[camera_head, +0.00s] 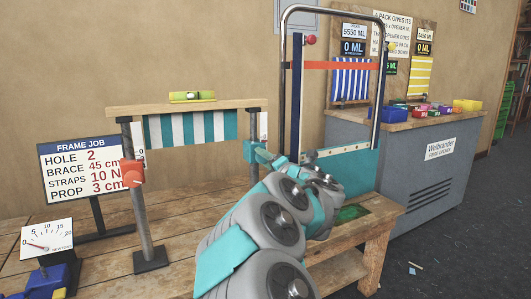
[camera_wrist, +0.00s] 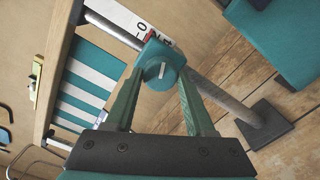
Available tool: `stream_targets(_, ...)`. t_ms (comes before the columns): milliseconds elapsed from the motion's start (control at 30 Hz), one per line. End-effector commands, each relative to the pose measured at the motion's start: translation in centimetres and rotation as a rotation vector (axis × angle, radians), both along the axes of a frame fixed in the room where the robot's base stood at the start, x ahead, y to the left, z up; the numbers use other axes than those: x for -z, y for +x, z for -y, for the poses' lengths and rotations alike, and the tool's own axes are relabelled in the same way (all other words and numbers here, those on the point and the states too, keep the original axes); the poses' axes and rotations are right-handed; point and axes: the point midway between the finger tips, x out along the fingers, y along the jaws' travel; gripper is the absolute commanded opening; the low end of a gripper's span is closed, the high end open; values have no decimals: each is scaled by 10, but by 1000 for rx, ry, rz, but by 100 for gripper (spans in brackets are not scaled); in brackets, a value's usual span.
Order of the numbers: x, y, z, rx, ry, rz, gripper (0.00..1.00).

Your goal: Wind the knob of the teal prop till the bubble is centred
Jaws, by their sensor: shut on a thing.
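The teal prop shows its teal block and knob (camera_wrist: 160,66) in the wrist view, on a grey post (camera_wrist: 217,93) with a dark foot. My gripper (camera_wrist: 161,72) is shut on the teal knob, a fingertip on each side. In the head view my gripper (camera_head: 268,155) meets the teal prop's block (camera_head: 251,150), partly hidden by my arm. A yellow-green level (camera_head: 192,96) lies on the wooden beam (camera_head: 180,107) that spans both props. Its bubble is too small to place.
The other prop has an orange-red block (camera_head: 132,172) on the left. A striped teal-and-white cloth (camera_head: 190,127) hangs under the beam. A frame job sign (camera_head: 88,168) and a dial gauge (camera_head: 47,240) stand at left. A tall metal-framed stand (camera_head: 338,160) is close behind my gripper.

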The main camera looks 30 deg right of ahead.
Motion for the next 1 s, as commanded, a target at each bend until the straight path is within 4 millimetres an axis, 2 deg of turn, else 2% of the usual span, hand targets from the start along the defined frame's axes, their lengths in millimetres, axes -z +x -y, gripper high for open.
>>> stream_targets(600, -4, 0, 0, 0, 581, -21, 0)
stream_targets(1000, -2, 0, 0, 3, 837, -32, 0)
